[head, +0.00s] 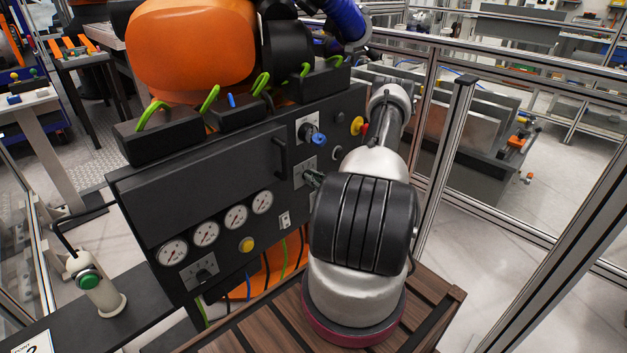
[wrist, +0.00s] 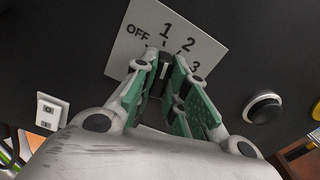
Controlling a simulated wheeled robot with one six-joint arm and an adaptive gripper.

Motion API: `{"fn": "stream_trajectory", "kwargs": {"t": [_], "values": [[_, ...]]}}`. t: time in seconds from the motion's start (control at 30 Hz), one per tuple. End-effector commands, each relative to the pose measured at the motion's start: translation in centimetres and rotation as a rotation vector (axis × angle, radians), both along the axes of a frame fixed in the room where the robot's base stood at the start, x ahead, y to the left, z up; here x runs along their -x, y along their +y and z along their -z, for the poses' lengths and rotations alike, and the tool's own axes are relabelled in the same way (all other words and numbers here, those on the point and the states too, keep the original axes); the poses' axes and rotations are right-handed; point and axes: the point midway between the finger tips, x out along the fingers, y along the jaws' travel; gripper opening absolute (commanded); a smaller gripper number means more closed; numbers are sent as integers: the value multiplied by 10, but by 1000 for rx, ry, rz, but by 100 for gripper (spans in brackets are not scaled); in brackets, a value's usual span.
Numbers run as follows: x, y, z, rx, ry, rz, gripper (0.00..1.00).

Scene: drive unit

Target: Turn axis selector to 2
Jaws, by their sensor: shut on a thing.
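The axis selector is a dark knob (wrist: 165,70) on a light plate (wrist: 125,55) marked OFF, 1, 2 and 3 in the wrist view. My gripper (wrist: 163,64) is shut on the knob, with a green-padded finger on each side. The knob's upper end appears to point near the 1; its lower part is hidden by the fingers. In the head view, my gripper (head: 313,180) is at the lower plate (head: 298,175) on the dark panel, and my arm hides part of that area.
A black handle (head: 281,157) stands out to the left. Several gauges (head: 206,233) and a yellow button (head: 247,245) are lower left. In the wrist view, a round black button (wrist: 263,108) is at right.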

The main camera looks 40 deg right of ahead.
Motion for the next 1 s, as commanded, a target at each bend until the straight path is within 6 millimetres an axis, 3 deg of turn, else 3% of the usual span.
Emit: {"fn": "stream_trajectory", "kwargs": {"t": [0.5, 1.0], "values": [[1, 0, 1, -423, 35, 0, 0], [1, 0, 1, -570, 47, 1, 0]]}}
